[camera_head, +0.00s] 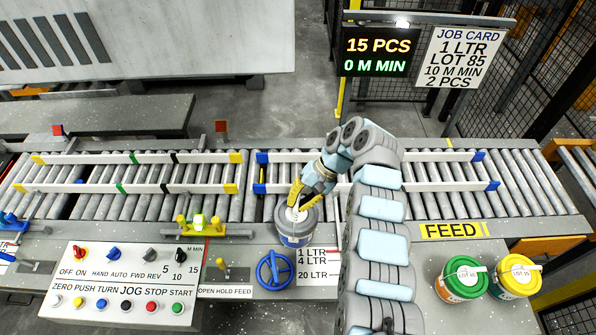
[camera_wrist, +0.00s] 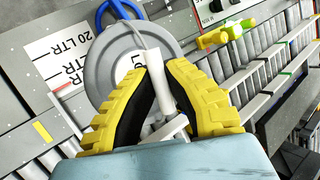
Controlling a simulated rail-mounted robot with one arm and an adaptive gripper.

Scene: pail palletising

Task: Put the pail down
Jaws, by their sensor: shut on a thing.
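The pail (camera_head: 295,238) has a grey lid and a white and blue body. It is at the near edge of the roller conveyor, just behind the blue handwheel, and looks upright. I cannot tell whether its base touches anything. My gripper (camera_head: 298,197) is above the lid, with its yellow fingers shut on the pail's white handle grip. In the wrist view, the grey lid (camera_wrist: 105,72) shows beyond my gripper (camera_wrist: 158,72), and the white grip stands between the fingers. The pail's body is mostly hidden there.
The roller conveyor (camera_head: 420,172) has white guide rails. A control panel (camera_head: 130,285) with knobs and buttons is front left, beside the blue handwheel (camera_head: 275,270) and a litre scale (camera_head: 318,265). A green-lidded pail (camera_head: 463,280) and a yellow-lidded pail (camera_head: 515,278) stand at right.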

